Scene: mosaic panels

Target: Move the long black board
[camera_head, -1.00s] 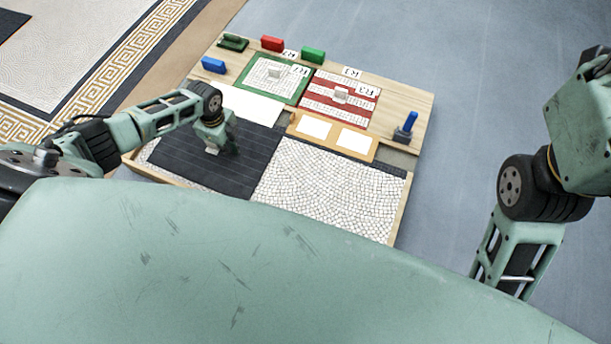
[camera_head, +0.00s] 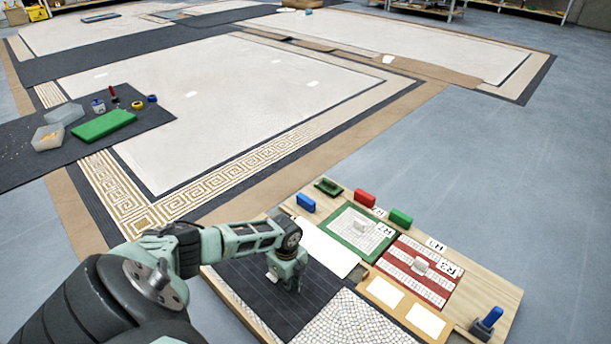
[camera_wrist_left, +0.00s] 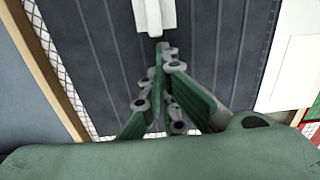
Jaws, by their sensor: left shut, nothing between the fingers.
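The long black board (camera_head: 262,300), dark with thin grooves, lies flat on the wooden worktable over white mosaic. It fills most of the left wrist view (camera_wrist_left: 215,50), where a pale grip block (camera_wrist_left: 153,14) stands on it. My left gripper (camera_head: 290,284) is over the board in the head view. In the left wrist view my left gripper (camera_wrist_left: 165,50) is shut and empty, its fingertips close to the near end of the pale block. I cannot tell whether they touch it. The right gripper is not in view.
The worktable's far part holds a green-framed panel (camera_head: 344,244), a red-striped panel (camera_head: 433,287), red (camera_head: 365,198), green (camera_head: 401,217) and blue (camera_head: 306,203) blocks. A blue-handled tool (camera_head: 488,321) stands at its right corner. Open floor lies to the right.

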